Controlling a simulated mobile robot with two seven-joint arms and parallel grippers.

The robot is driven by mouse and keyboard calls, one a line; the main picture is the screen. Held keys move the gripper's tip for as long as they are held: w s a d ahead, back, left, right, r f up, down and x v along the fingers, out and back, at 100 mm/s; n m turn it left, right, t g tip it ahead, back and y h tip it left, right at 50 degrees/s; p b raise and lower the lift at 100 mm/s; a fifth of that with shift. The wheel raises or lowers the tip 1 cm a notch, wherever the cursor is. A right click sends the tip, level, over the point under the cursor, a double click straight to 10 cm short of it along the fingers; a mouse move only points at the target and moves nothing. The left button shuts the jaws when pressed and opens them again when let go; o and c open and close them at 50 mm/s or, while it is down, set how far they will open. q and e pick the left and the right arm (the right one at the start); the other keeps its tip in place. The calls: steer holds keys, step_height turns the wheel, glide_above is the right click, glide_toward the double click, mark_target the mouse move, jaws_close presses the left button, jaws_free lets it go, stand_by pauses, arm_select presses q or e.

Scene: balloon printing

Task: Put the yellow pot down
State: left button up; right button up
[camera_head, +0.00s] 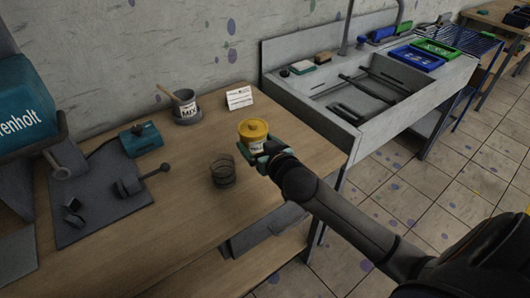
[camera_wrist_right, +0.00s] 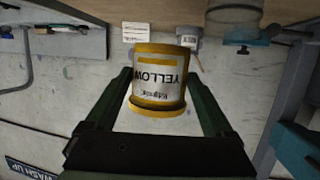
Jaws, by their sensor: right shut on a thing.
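The yellow pot (camera_head: 253,131) has a yellow lid and a white label. My right gripper (camera_head: 262,153) is shut around its sides, near the right edge of the wooden table (camera_head: 180,215). In the right wrist view the yellow pot (camera_wrist_right: 158,85) sits between the two fingers of my right gripper (camera_wrist_right: 158,76), and its "YELLOW" label appears upside down. The pot looks upright in the head view. I cannot tell how much gap there is under it. My left gripper is not in view.
A grey mixing cup (camera_head: 187,107) and a white card (camera_head: 239,98) are behind. A dark mat (camera_head: 105,205) with tools lies left. A sink (camera_head: 365,95) is right. The table's front middle is clear.

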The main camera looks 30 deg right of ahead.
steer(key=w+d+f, duration=0.1)
steer(key=f, duration=0.1)
steer(key=w+d+f, duration=0.1)
steer(key=d+f, duration=0.1)
steer(key=w+d+f, duration=0.1)
steer(key=d+f, duration=0.1)
steer(key=shift+w+f+b, duration=0.15)
steer(key=shift+w+b, duration=0.15)
steer(key=shift+d+f, duration=0.15)
steer(key=shift+f, duration=1.55)
steer(key=shift+f+b, duration=0.2)
steer(key=shift+b, duration=0.1)
steer(key=o, duration=1.2)
steer(key=shift+c, duration=0.2)
steer(key=shift+r, duration=0.25)
steer(key=v, duration=1.2)
steer(key=shift+p, duration=0.3)
